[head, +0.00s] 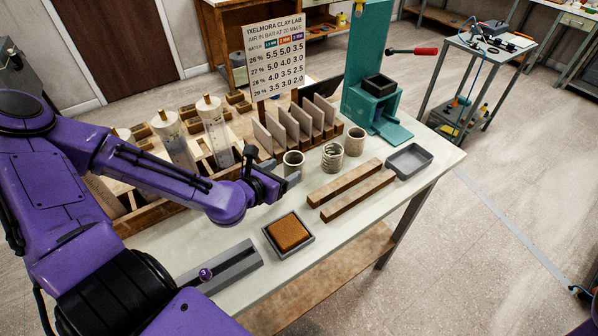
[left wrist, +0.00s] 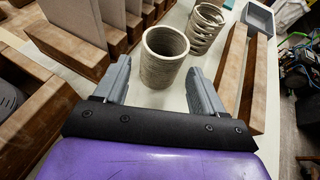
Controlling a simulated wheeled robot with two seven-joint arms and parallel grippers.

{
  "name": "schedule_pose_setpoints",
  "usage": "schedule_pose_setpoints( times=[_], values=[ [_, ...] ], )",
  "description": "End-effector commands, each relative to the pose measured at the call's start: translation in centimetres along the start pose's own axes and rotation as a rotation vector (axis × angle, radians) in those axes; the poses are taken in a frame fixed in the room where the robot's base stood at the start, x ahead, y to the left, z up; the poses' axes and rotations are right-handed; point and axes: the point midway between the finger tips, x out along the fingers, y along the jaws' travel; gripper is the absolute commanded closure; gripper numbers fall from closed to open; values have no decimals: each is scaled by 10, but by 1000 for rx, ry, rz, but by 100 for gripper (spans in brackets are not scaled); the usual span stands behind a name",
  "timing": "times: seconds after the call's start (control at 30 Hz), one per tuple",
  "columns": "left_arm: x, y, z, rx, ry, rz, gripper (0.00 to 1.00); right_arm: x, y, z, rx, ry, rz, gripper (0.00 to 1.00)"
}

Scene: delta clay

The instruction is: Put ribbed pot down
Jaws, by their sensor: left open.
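A beige pot with fine horizontal ribs (head: 293,164) stands upright on the pale table, and it also shows in the left wrist view (left wrist: 164,62). My left gripper (head: 281,173) is open, with its grey fingers either side of this pot's near part in the left wrist view (left wrist: 159,70). My right gripper is not in view.
Two wooden bars (head: 350,187) lie right of the pots, with a grey tray (head: 409,161) beyond. Upright slabs in a wooden rack (head: 300,125) stand close behind. A grey tray holding a brown sponge-like block (head: 288,232) is in front. A green press (head: 372,85) stands at the back.

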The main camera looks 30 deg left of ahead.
Motion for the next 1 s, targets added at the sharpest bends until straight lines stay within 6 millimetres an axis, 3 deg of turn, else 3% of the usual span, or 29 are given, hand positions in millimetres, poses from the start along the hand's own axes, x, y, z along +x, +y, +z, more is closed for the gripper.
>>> schedule_pose_setpoints(
  times=[0.03,0.1,0.6,0.9,0.93,1.0],
  values=[
    [14,-1,-7,-3,0,-2,30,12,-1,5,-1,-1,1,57],
    [25,0,-5,-4,3,-1,30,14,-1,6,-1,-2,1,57],
    [79,-1,-4,4,9,2,30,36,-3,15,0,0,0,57],
    [85,-2,0,-1,5,-1,30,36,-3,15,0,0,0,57],
    [85,-2,0,-1,5,-1,33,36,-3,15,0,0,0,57],
    [85,-2,0,-1,5,-1,56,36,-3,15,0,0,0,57]
  ],
)
